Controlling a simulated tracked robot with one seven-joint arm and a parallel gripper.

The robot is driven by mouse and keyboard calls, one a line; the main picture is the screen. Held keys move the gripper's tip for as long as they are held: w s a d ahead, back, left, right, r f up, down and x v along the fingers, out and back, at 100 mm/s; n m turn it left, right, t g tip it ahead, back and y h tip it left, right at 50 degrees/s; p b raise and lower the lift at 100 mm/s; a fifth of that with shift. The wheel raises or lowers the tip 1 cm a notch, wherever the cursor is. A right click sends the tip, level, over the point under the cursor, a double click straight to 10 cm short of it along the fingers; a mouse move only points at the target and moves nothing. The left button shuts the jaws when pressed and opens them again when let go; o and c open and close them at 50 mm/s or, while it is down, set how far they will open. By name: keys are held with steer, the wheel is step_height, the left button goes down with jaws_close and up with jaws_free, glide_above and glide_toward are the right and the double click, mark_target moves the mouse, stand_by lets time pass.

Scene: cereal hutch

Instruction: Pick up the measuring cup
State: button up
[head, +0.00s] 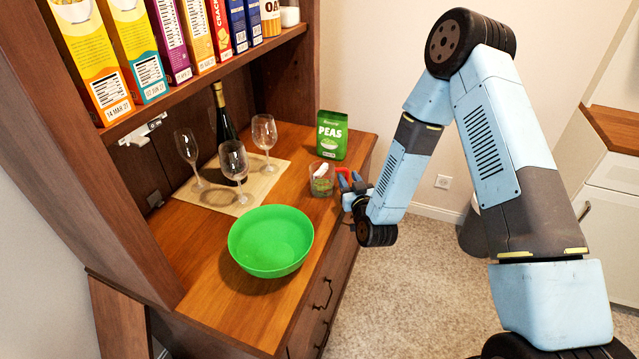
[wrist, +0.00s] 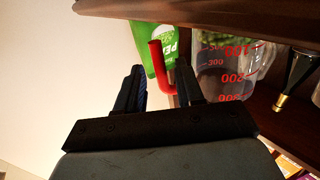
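The measuring cup (head: 321,184) is clear with a red handle and stands upright on the hutch counter near its right edge. In the wrist view the cup (wrist: 228,68) shows red markings, and its red handle (wrist: 157,66) appears between my fingertips. My gripper (head: 351,184) is beside the cup on the handle side. In the wrist view my gripper (wrist: 160,85) is open, with a gap between each finger and the handle. The right finger overlaps part of the cup in the picture. Something white and green shows in or behind the cup.
A green peas box (head: 332,135) stands behind the cup. A mat (head: 238,208) with wine glasses (head: 233,162) and a dark bottle (head: 225,115) lies to the left. A green bowl (head: 270,242) is in front. Cereal boxes (head: 140,50) line the shelf above.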

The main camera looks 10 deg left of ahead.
steer(key=shift+x, duration=1.05)
steer(key=shift+s, duration=0.1)
jaws_close()
